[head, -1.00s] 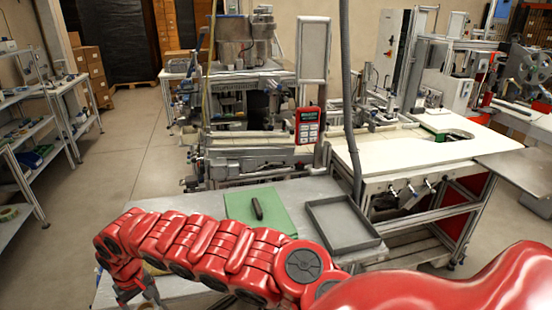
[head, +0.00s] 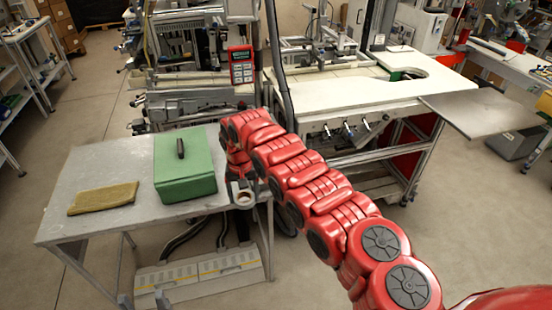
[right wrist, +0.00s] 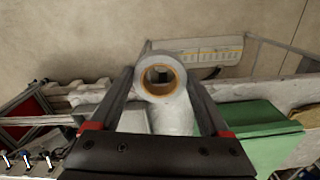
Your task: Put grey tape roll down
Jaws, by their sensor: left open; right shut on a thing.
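The grey tape roll (head: 244,196) has a brown core. My right gripper (head: 242,190) is shut on it beside the right end of the grey work table (head: 100,165). In the right wrist view the roll (right wrist: 171,95) sits between the two fingertips, its round opening facing the camera. I cannot tell from these views whether it touches the table. My left gripper (head: 143,301) shows only as two grey fingertips at the bottom edge, apart and empty.
A green case (head: 185,170) with a dark handle stands on the table, left of the roll. A folded yellow-brown cloth (head: 103,198) lies further left. My right arm hides part of the table's right end.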

